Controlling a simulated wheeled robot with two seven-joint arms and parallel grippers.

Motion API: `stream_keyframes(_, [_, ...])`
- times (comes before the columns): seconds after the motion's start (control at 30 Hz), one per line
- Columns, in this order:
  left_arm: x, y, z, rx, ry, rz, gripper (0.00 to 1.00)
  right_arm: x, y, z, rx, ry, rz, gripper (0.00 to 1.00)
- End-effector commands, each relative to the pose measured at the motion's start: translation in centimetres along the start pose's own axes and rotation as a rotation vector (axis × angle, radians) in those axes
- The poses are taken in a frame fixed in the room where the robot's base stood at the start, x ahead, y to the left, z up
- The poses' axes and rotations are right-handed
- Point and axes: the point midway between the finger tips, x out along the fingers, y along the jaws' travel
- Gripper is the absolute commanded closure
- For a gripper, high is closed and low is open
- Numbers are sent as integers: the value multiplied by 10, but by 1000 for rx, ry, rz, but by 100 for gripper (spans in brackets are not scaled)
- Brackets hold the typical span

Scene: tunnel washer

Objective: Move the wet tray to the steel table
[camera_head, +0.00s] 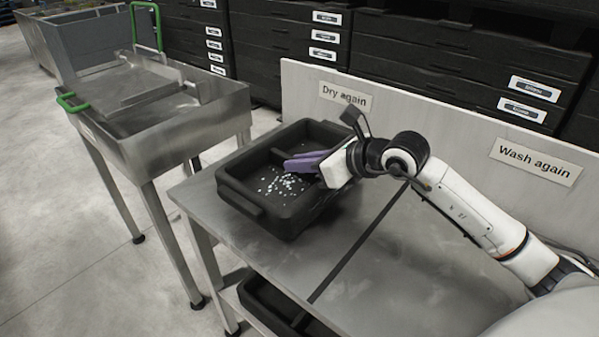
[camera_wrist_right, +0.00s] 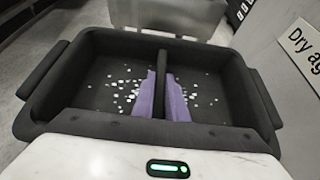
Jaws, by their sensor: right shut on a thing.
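The wet tray (camera_head: 262,208) is a black, two-part tray with white drops on its floor. It is at the far left of a grey metal table (camera_head: 400,270), by the "Dry again" sign; I cannot tell whether it touches the top. My right gripper (camera_head: 301,162) reaches in from the right, its purple fingers inside the tray. In the right wrist view the fingers (camera_wrist_right: 162,92) straddle the middle divider (camera_wrist_right: 162,60) of the tray (camera_wrist_right: 48,88) and are shut on it. My left gripper is not in view.
A steel table (camera_head: 170,140) with raised rims and a green handle stands left, across a floor gap. Signs "Dry again" (camera_head: 345,97) and "Wash again" (camera_head: 536,161) are on the back panel. Another black tray (camera_head: 270,300) is on the lower shelf. Dark stacked crates (camera_head: 450,60) stand behind.

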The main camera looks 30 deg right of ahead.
Motion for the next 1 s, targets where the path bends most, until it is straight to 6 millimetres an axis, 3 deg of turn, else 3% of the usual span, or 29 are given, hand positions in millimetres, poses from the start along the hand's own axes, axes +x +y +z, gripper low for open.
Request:
stream_keyframes(0.13, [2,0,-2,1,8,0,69,11,1,-20,1,1,2,100])
stream_keyframes(0.47, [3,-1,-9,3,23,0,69,13,0,-23,-1,-2,0,100])
stream_keyframes(0.5, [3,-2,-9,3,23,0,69,13,0,-24,0,0,1,86])
stream_keyframes(0.6, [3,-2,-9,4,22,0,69,13,0,-23,0,0,1,69])
stream_keyframes(1.0, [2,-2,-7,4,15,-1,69,8,0,-22,-1,1,0,69])
